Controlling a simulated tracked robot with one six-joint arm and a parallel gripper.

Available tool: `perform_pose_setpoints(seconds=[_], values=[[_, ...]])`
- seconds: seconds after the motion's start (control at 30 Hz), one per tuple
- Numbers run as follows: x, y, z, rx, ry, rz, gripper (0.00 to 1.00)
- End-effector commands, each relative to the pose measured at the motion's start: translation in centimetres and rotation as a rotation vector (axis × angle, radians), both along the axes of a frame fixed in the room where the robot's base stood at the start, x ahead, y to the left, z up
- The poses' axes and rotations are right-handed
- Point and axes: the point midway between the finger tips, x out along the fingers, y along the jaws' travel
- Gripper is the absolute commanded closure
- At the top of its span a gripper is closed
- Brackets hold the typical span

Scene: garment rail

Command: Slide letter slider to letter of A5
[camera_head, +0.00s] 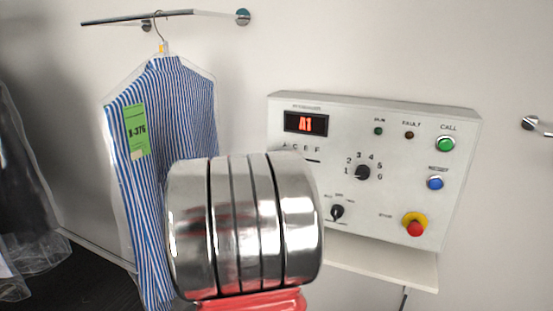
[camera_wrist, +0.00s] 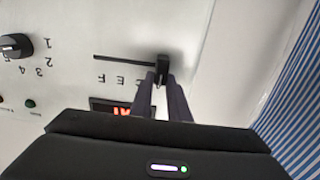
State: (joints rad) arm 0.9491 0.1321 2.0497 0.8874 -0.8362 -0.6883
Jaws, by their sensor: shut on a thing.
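The grey control panel (camera_head: 390,125) is on the wall, and its red display (camera_head: 306,123) reads A1. The letter row A, C, E, F (camera_head: 300,148) is under the display; the arm hides most of the slot below. In the wrist view the panel appears upside down. The black letter slider knob (camera_wrist: 162,66) is at the right end of its slot (camera_wrist: 120,61), beyond the letter C, which is the A end. My gripper (camera_wrist: 161,80) is shut on the knob. The head view does not show its fingers, which my silver wrist hides.
A number dial (camera_head: 363,172) points near 1. Below it is a smaller black knob (camera_head: 337,211). Green CALL (camera_head: 445,144), blue RESET (camera_head: 435,183) and a red stop button (camera_head: 415,228) are at the right. A bagged striped shirt (camera_head: 180,110) hangs at the left.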

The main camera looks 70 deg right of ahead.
Motion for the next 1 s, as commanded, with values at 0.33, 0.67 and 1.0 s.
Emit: perform_pose_setpoints(seconds=[0.33, 0.67, 1.0], values=[[0.08, -0.25, 0.32, -0.004, -0.001, -0.002, 1.0], [-0.14, -0.32, 0.23, -0.003, 0.0, -0.005, 0.66], [-0.3, -0.04, 0.14, -0.001, 0.0, -0.009, 0.66]])
